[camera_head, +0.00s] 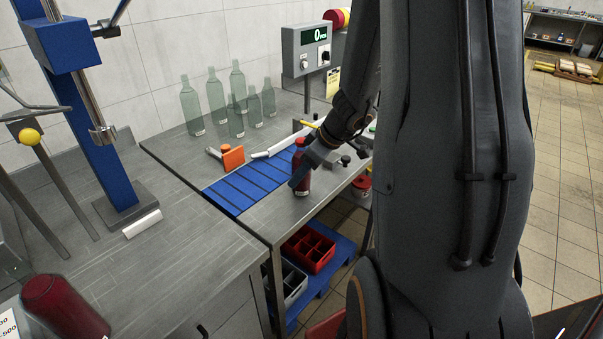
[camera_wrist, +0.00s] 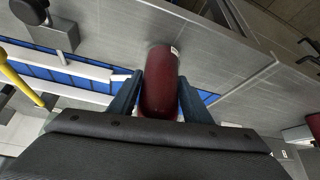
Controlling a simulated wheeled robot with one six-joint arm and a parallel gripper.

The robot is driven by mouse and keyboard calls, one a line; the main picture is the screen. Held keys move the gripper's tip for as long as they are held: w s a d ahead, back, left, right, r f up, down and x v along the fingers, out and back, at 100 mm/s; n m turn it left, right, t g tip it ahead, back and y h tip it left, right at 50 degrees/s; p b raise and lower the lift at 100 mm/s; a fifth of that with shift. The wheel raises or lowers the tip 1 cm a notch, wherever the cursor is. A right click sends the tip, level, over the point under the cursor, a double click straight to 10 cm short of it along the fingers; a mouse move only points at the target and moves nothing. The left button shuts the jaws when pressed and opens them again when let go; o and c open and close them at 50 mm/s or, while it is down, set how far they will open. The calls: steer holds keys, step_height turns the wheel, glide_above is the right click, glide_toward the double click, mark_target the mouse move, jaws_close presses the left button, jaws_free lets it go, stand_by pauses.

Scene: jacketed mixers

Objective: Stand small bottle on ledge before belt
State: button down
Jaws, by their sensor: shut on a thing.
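A small dark red bottle (camera_head: 302,181) is between the fingers of my gripper (camera_head: 298,172), at the steel ledge (camera_head: 270,223) along the front of the blue belt (camera_head: 236,191). It looks upright. Its base is at or just above the ledge; I cannot tell whether it touches. In the wrist view the red bottle (camera_wrist: 160,80) sits between the two blue fingers of my gripper (camera_wrist: 160,95), which are shut on it. The fingers and my arm hide the bottle's upper part in the head view.
Several clear green bottles (camera_head: 191,106) stand behind the belt. An orange-ended piece (camera_head: 232,158) and a white guide rail (camera_head: 285,142) lie by it. A counter display (camera_head: 306,50) stands at the back. Red (camera_head: 308,250) and grey crates sit below. A larger dark red vessel (camera_head: 62,308) is at lower left.

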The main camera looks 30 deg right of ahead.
steer(key=shift+f+b, duration=0.25)
steer(key=shift+b, duration=0.05)
steer(key=c, duration=0.9)
jaws_free()
steer(key=shift+c, duration=0.2)
steer(key=shift+r, duration=0.15)
steer(key=shift+r+p, duration=0.15)
steer(key=shift+p, duration=0.3)
steer(key=b+v, duration=0.2)
steer(key=v, duration=1)
steer(key=s+a+f+m+g+h, duration=0.1)
steer(key=s+a+f+m+g, duration=0.1)
steer(key=a, duration=0.7)
steer(key=s+a+f+m+g+h, duration=0.2)
steer(key=s+a+f+m, duration=0.2)
steer(key=s+a, duration=0.4)
steer(key=shift+a+f, duration=0.7)
steer(key=shift+f, duration=0.15)
steer(key=shift+s, duration=0.15)
